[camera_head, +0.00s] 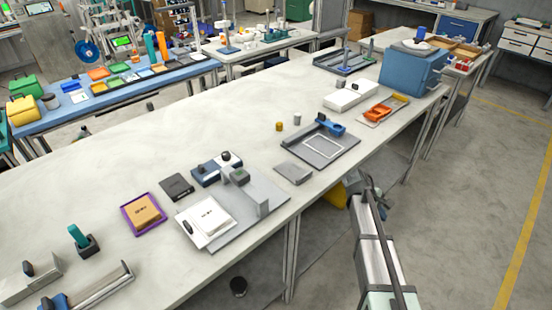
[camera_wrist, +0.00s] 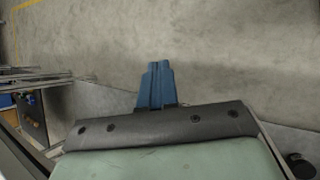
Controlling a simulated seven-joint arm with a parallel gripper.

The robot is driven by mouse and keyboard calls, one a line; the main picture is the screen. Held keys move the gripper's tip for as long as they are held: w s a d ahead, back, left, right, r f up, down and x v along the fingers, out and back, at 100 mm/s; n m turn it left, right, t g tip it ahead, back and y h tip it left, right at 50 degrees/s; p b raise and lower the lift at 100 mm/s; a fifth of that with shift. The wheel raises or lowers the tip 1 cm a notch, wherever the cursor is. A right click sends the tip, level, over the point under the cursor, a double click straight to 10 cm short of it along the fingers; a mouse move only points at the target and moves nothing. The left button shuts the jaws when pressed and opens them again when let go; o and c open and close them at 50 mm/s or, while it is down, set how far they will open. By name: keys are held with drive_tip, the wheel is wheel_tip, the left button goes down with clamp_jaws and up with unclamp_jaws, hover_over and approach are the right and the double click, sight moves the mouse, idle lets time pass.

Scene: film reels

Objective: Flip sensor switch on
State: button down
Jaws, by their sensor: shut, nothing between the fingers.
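I cannot make out for certain which part is the sensor switch. A grey plate station (camera_head: 262,190) on the long white workbench carries a white pad, a small upright bracket and a grey block with a green top (camera_head: 240,176). A blue unit (camera_head: 206,174) and a white-and-black knob (camera_head: 228,160) stand at its back edge. Another grey plate (camera_head: 333,150) with a blue unit (camera_head: 330,125) lies farther right. My gripper (camera_wrist: 157,68) has blue fingers, closed together and empty, with concrete floor behind them in the wrist view. The fingers are not clear in the head view.
The long white workbench (camera_head: 120,160) has bare room along its back. A purple tray (camera_head: 128,213), a black pad (camera_head: 176,186) and a grey slab (camera_head: 293,173) lie near the stations. A blue box (camera_head: 410,72) stands at the far right end. Open floor (camera_head: 470,190) lies right of the bench.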

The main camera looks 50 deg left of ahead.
drive_tip(key=s+a+r+n+t, duration=0.1)
drive_tip(key=a+r, duration=0.3)
drive_tip(key=a, duration=0.1)
drive_tip(key=s+a+r+n+t, duration=0.1)
drive_tip(key=a+r, duration=0.4)
drive_tip(key=a, duration=0.1)
drive_tip(key=s+a+r+n+y, duration=0.1)
drive_tip(key=a+r, duration=0.4)
drive_tip(key=a, duration=0.1)
drive_tip(key=shift+a+n+t, duration=0.1)
drive_tip(key=shift+n+t, duration=0.3)
drive_tip(key=s+a+r+n+t+y, duration=0.1)
drive_tip(key=s+a+r+n, duration=0.35)
drive_tip(key=s+a, duration=0.8)
drive_tip(key=s+a+r+n+t+y, duration=0.1)
drive_tip(key=s+a+r+n+y, duration=0.3)
drive_tip(key=s+a, duration=0.8)
drive_tip(key=s+a+n, duration=0.2)
drive_tip(key=s+a, duration=0.1)
drive_tip(key=s, duration=1)
drive_tip(key=s+a+n, duration=0.1)
drive_tip(key=s+a, duration=0.3)
drive_tip(key=s, duration=1)
drive_tip(key=shift+r+n+g+h, duration=0.3)
drive_tip(key=shift+n, duration=0.05)
